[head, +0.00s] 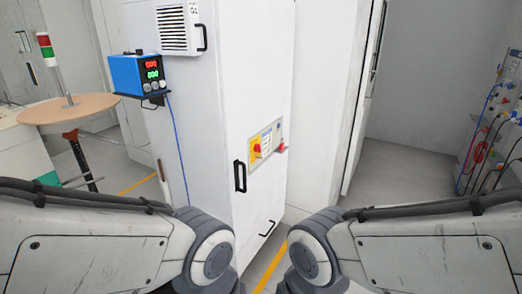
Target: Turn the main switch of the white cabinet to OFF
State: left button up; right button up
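The white cabinet (215,120) stands in the middle of the head view. On its front is a small panel with a yellow plate and a red rotary switch (257,149). The switch's exact position is too small to read. A red knob or button (282,148) sits at the panel's right edge. A black vertical handle (240,176) is just left of and below the panel. Both of my arms show at the bottom of the view, below the panel and apart from it. Neither of my grippers is in view.
A blue power supply with lit displays (140,74) sits on a bracket on the cabinet's left side. A round wooden table (68,108) and a signal tower (47,50) stand at left. A rack with cables (490,130) is at far right. Grey floor shows right of the cabinet.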

aim_at(257, 147)
jog(key=z, duration=0.35)
jog(key=i, duration=1.65)
